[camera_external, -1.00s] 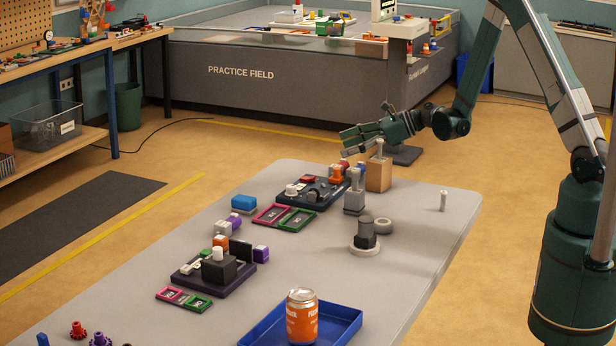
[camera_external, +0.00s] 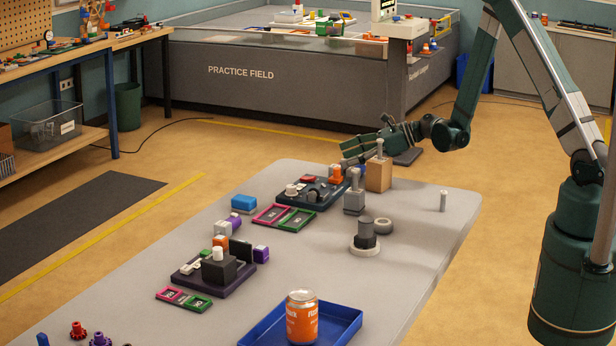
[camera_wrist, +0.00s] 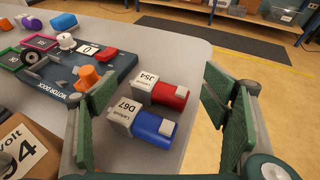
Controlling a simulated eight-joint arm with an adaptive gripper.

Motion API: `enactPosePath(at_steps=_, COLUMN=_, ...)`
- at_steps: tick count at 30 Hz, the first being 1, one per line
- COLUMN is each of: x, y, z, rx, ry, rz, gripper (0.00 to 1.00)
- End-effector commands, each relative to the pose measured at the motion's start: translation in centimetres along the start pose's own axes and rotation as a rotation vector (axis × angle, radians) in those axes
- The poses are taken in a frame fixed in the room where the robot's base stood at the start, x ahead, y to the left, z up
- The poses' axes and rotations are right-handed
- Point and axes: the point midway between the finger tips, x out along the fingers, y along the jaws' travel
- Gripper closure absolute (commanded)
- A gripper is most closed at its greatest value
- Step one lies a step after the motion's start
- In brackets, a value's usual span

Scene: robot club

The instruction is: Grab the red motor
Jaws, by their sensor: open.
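The red motor (camera_wrist: 170,96) lies on the grey table in the wrist view, a red cylinder with a white end block labelled J54. My gripper (camera_wrist: 158,86) is open, its two green fingers on either side of the red motor and of a blue motor (camera_wrist: 152,126) labelled D67. Nothing is held between the fingers. In the external view my gripper (camera_external: 352,150) is low over the table's far end, and the red motor is largely hidden behind it there.
The dark motor dock (camera_wrist: 60,88) stands just left of the motors, with an orange piece (camera_wrist: 86,78) and a red piece (camera_wrist: 105,54) on it. A blue tray (camera_external: 345,318) holds an orange can (camera_external: 302,318).

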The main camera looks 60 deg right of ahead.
Motion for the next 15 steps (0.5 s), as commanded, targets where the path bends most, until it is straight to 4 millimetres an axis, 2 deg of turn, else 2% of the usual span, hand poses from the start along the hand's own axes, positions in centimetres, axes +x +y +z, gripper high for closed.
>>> enactPosePath(at_steps=3, x=0.6, y=0.1, z=-1.5, rx=-0.004, ry=0.003, rz=0.001, gripper=0.25)
enactPosePath(at_steps=9, x=2.9, y=0.1, z=-1.4, rx=-0.003, ry=0.002, rz=0.002, gripper=0.25)
enactPosePath(at_steps=15, x=3.5, y=0.1, z=-1.4, rx=-0.003, ry=0.003, rz=0.001, gripper=0.25)
